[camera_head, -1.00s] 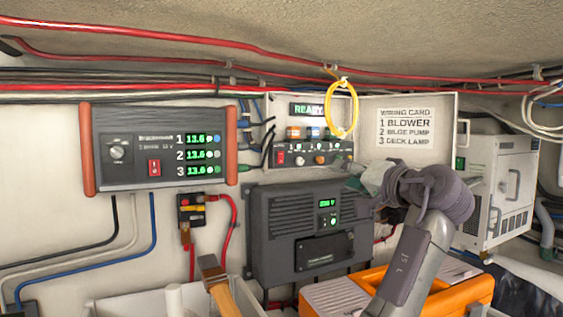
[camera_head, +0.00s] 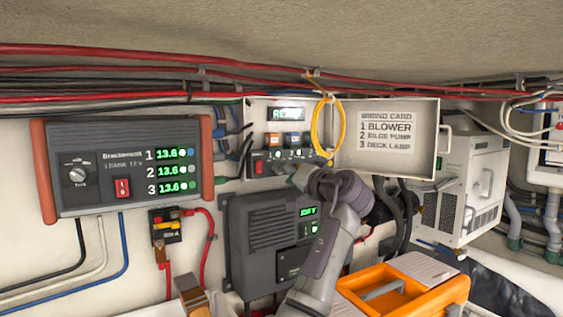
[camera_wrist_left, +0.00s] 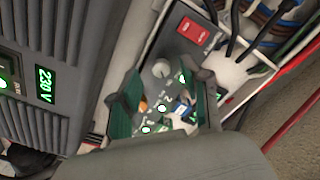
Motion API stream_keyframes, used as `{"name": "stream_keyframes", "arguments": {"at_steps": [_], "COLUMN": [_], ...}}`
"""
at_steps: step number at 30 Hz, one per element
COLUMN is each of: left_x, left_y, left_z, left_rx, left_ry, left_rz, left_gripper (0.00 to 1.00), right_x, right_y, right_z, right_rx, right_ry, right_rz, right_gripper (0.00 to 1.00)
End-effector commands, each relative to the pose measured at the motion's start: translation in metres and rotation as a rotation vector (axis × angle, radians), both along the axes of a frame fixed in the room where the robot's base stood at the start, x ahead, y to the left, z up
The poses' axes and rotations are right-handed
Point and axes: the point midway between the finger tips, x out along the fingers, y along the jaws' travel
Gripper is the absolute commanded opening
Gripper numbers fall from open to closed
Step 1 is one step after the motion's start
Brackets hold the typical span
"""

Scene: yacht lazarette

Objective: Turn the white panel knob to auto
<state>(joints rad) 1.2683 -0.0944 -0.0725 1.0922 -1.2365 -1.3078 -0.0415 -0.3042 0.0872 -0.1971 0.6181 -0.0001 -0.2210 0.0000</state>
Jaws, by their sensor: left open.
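The white knob (camera_wrist_left: 161,68) is on the dark switch panel (camera_wrist_left: 150,50), beside a red rocker switch (camera_wrist_left: 193,30). My left gripper (camera_wrist_left: 165,98) is open, its green-padded fingers apart in front of the panel. In the left wrist view the knob shows between and slightly beyond the fingertips; I cannot tell whether they touch the panel. In the head view my left gripper (camera_head: 294,174) is at the panel's lower edge and hides part of it. The red switch (camera_head: 259,167) shows there too. The knob's pointer and labels are too small to read. My right gripper is not in view.
An open box door with a wiring card (camera_head: 387,138) is right of the panel. A yellow cable loop (camera_head: 317,125) hangs close above the gripper. A grey charger (camera_head: 262,235) is below, a battery monitor (camera_head: 130,165) left, and an orange toolbox (camera_head: 440,290) lower right.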

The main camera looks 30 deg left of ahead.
Motion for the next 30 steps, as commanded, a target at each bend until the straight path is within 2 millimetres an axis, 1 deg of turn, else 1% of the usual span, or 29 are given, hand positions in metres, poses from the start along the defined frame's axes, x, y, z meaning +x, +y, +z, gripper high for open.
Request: {"name": "stream_keyframes", "arguments": {"at_steps": [1, 6, 16, 17, 18, 25, 30], "left_x": [0.004, 0.012, 0.014, 0.014, 0.014, 0.014, 0.014], "left_y": [0.007, 0.02, 0.023, 0.023, 0.023, 0.023, 0.023], "left_z": [0.004, 0.001, -0.001, -0.001, -0.001, -0.001, -0.001], "left_rx": [0.001, 0.001, 0.0, 0.0, 0.0, 0.0, -0.001], "left_ry": [0.003, 0.002, 0.0, 0.0, 0.0, 0.0, -0.002], "left_rz": [0.002, 0.001, 0.0, 0.0, 0.0, 0.0, 0.0], "left_gripper": [0.47, 0.47, 0.47, 0.45, 0.39, 0.0, 0.0], "right_x": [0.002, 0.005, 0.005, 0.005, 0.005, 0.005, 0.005], "right_y": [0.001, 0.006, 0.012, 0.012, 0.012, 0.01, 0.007], "right_z": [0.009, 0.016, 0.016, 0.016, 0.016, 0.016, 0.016], "right_rx": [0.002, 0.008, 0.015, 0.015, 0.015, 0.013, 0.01], "right_ry": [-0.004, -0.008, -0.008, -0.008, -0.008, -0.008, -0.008], "right_rz": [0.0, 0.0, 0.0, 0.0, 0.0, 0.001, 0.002], "right_gripper": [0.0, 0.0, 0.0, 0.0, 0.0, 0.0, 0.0]}}
